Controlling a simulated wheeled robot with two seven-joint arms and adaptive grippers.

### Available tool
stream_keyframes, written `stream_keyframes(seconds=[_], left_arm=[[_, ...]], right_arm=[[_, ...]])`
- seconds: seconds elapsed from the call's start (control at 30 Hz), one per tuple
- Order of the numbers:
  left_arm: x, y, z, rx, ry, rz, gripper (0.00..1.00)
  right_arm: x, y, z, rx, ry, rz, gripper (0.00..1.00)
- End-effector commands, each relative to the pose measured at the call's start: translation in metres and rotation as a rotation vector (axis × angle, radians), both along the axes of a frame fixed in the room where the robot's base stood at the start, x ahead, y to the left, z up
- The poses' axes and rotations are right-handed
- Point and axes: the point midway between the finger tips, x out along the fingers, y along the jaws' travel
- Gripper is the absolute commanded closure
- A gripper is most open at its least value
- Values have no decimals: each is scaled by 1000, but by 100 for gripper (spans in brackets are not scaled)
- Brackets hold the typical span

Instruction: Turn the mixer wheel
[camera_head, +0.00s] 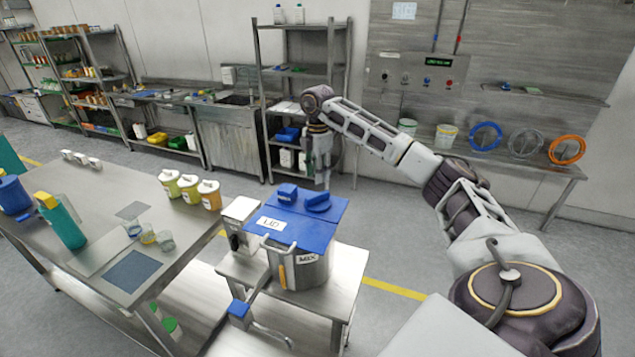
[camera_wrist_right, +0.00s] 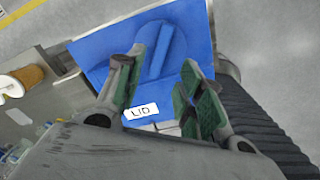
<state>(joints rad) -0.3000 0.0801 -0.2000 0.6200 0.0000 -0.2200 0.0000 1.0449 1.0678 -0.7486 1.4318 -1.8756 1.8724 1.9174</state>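The mixer is a steel pot (camera_head: 303,272) labelled MIX, with a flat blue lid (camera_head: 292,226) marked LID. A round blue wheel (camera_head: 317,203) with a raised bar sits on the lid. It also shows in the right wrist view (camera_wrist_right: 163,50), beyond my fingertips. My right gripper (camera_head: 322,182) points down above the lid, close to the wheel. In the right wrist view my right gripper (camera_wrist_right: 158,73) is open, its green-padded fingers apart with nothing between them. Contact with the wheel cannot be told. My left gripper is not in view.
A white control box (camera_head: 240,215) stands left of the pot, and a blue-handled lever (camera_head: 239,309) in front. A steel table (camera_head: 110,255) with bottles and jars stands at left.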

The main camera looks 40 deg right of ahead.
Motion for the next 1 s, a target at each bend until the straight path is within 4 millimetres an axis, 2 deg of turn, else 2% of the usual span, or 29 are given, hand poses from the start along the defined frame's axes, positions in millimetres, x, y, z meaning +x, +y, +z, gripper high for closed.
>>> stream_keyframes(seconds=[0.1, 0.33, 1.0], left_arm=[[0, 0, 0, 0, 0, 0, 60], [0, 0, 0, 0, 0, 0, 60], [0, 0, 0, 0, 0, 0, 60]], right_arm=[[1, 0, 17, 1, -2, 0, 62], [1, 0, 35, 1, -1, 0, 62], [0, 0, 38, 0, -1, 0, 62]])
